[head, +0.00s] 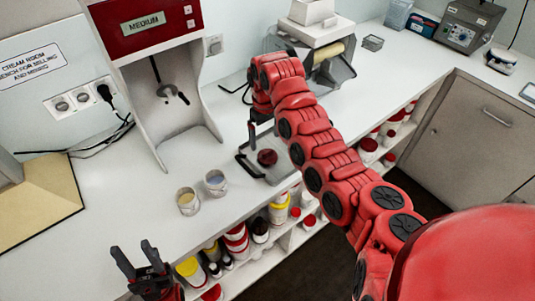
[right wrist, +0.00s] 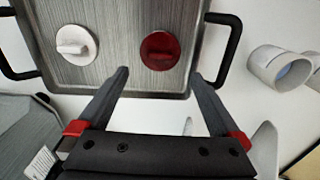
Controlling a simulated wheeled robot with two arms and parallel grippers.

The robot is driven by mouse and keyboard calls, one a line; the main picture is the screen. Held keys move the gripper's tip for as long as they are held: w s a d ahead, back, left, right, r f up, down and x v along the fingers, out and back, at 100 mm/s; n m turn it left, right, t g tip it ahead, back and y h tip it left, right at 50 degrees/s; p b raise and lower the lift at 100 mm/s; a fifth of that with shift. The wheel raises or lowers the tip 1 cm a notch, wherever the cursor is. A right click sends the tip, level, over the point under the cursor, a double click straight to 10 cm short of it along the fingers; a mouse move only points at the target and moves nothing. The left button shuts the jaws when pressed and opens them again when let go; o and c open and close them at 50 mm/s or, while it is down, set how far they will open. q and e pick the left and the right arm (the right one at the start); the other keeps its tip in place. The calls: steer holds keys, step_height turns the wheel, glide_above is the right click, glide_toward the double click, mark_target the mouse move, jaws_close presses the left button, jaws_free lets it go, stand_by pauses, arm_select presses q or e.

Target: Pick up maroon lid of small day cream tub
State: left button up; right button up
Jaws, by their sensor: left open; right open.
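The maroon lid (head: 267,157) lies on a grey metal tray (head: 283,172) with black handles on the bench. In the right wrist view the round maroon lid (right wrist: 160,51) has a raised grip and lies just beyond and between my right fingertips. My right gripper (right wrist: 160,74) is open and empty, pointing at the tray; in the head view it hangs above the tray, partly hidden by its own wrist. A white lid (right wrist: 75,42) lies beside the maroon one in the right wrist view. My left gripper (head: 140,258) is open and empty at the bench's front edge.
Two small cups (head: 215,182) (head: 188,200) stand left of the tray. A red and white mixing machine (head: 150,75) stands behind them. A machine with a roller (head: 325,60) is at the back. Shelves below the bench hold several tubs. The bench's left part is mostly clear.

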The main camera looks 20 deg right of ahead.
mark_target(268, 152)
steer(key=shift+f, duration=0.65)
steer(key=shift+s+d+f+p, duration=0.1)
steer(key=shift+s+f+p, duration=0.1)
steer(key=shift+f+p, duration=0.3)
steer(key=f+p, duration=0.2)
steer(key=f, duration=0.1)
steer(key=shift+s+d+f, duration=0.1)
steer(key=shift+s+f, duration=0.05)
steer(key=shift+s, duration=0.25)
steer(key=shift+w+f, duration=0.1)
steer(key=shift+f, duration=0.4)
steer(key=c, duration=1)
steer(key=shift+r, duration=0.1)
